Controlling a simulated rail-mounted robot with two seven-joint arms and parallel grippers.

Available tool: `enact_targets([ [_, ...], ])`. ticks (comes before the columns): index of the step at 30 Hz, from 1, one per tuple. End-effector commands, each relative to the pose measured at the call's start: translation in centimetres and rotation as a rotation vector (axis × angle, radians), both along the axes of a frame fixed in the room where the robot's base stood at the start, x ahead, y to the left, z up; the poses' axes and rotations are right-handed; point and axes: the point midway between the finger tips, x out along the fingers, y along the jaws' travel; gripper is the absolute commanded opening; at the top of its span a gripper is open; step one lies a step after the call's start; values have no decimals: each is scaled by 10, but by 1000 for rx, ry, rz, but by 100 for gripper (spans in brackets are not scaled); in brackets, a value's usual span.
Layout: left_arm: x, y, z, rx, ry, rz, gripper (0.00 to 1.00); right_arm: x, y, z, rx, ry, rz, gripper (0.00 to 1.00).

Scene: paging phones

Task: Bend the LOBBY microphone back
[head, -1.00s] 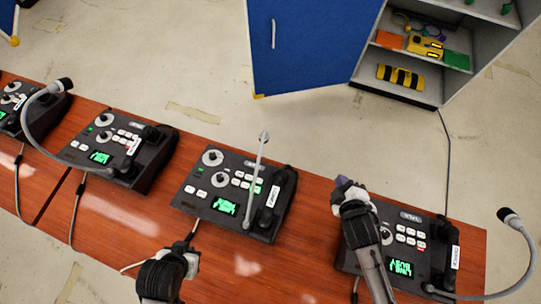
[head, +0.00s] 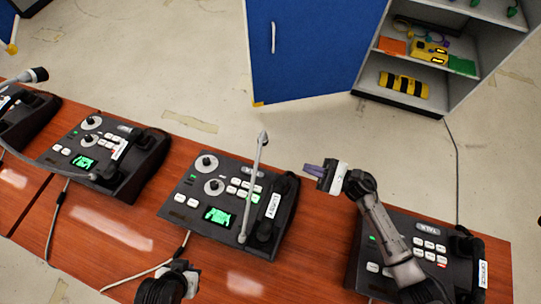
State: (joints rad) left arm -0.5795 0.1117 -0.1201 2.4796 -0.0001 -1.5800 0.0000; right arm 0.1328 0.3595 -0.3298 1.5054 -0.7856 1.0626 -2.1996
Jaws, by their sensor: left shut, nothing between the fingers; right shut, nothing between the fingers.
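The middle paging phone (head: 185,190) has a grey microphone stalk (head: 254,190) that rises from its front and ends in a small head near the phone's back edge. Its white handset label (head: 273,205) is too small to read surely, so I cannot tell whether it says LOBBY. My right gripper (head: 313,171) is shut and empty. It appears right of that stalk, apart from it, with purplish fingertips pointing left. My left gripper (head: 182,266) is shut and empty at the bottom edge, in front of the middle phone; its fingers are hardly visible.
A right phone (head: 430,232) labelled OFFICE sits partly under my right arm. Cables lie on the wooden table (head: 110,235). A blue-doored cabinet (head: 300,50) stands behind.

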Motion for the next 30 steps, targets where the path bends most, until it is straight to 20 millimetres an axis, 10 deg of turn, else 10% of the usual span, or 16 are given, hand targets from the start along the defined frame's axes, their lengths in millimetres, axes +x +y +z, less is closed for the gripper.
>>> enact_targets([
  [17, 0, 4, 3, 14, 0, -9, 0, 1, 9, 3, -7, -19, 11, 0],
  [30, 0, 1, 24, 4, 0, -3, 0, 21, 81, 30, -7, -18, 11, 0],
])
